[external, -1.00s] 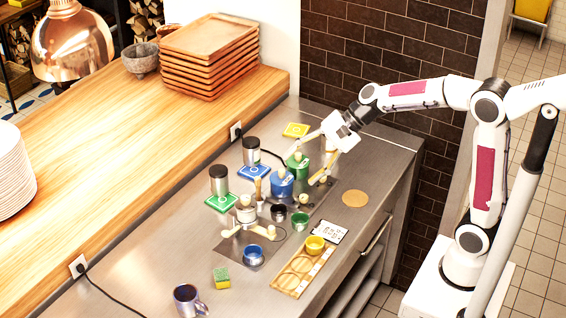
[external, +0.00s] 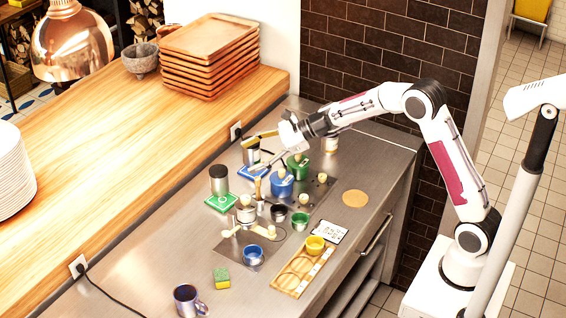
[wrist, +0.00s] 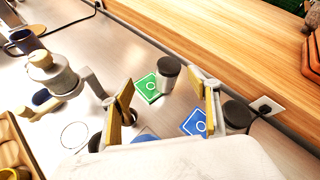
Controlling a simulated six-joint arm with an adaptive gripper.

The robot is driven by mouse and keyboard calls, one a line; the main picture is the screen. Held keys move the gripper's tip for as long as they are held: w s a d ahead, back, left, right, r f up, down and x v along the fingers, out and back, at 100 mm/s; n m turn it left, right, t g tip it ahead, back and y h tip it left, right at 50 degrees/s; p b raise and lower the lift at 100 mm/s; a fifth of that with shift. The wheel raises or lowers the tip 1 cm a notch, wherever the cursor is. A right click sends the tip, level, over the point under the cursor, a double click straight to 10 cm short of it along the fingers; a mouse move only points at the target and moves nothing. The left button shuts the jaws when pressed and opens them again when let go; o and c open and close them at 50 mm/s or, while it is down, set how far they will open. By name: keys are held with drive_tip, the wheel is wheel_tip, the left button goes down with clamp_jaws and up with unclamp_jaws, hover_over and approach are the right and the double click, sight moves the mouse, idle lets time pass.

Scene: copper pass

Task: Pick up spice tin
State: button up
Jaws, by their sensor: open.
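Two dark-lidded metal tins stand on the steel counter. One tin (external: 219,180) is by the green card (external: 221,203); it also shows in the wrist view (wrist: 169,72), ahead and between my fingers. The other tin (external: 251,156) is by the blue card (external: 250,173), partly behind my fingers; in the wrist view this tin (wrist: 238,115) is just outside my right finger. I cannot tell which is the spice tin. My gripper (external: 250,157) is open and empty, with its fingers (wrist: 168,98) spread wide.
A blue pot (external: 282,187) and a green container (external: 298,168) stand close to my gripper. Small cups, a wooden tray (external: 290,285), a sponge (external: 221,278) and a mug (external: 187,300) are nearer the front. The raised wooden shelf (external: 130,140) bounds the counter.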

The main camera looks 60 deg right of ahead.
sight(223, 169)
drive_tip(key=w+d+f+m+y, duration=0.1)
drive_tip(key=w+f+m, duration=0.2)
drive_tip(key=f, duration=0.1)
drive_tip(key=shift+w+f, duration=0.35)
drive_tip(key=shift+f, duration=0.05)
drive_tip(key=shift+x, duration=1.3)
drive_tip(key=shift+x, duration=2.6)
drive_tip(key=shift+a+r, duration=0.15)
drive_tip(key=shift+r, duration=0.05)
drive_tip(key=c, duration=1.4)
drive_tip(key=shift+r, duration=0.1)
drive_tip(key=shift+r, duration=4.95)
